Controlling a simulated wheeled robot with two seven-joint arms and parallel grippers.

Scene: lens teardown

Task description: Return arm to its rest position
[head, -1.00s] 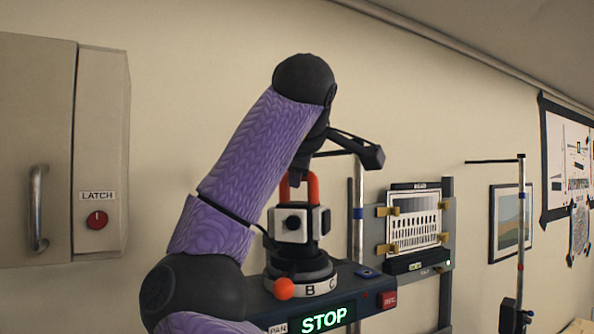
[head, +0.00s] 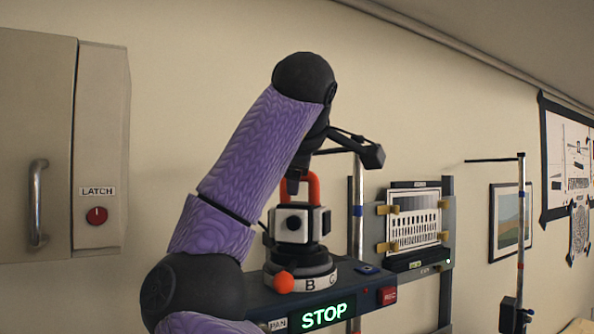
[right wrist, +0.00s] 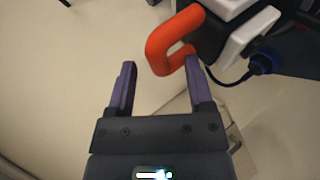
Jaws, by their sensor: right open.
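My right arm rises in the head view, and its gripper (head: 297,186) is bent down at the orange handle (head: 313,186) on top of a white and black camera-like block (head: 290,224). The block stands on a dark round base lettered B. In the right wrist view the right gripper (right wrist: 160,65) is open, fingers apart. The orange handle (right wrist: 163,45) shows at the fingertips, nearer the right finger; I cannot tell whether they touch. My left gripper is not in view.
A bench unit with a green STOP display (head: 322,315) and a red REC button (head: 388,296) lies under the block. A chart on a stand (head: 416,223) and a thin pole (head: 520,240) stand to the right. A cabinet (head: 40,150) is on the left wall.

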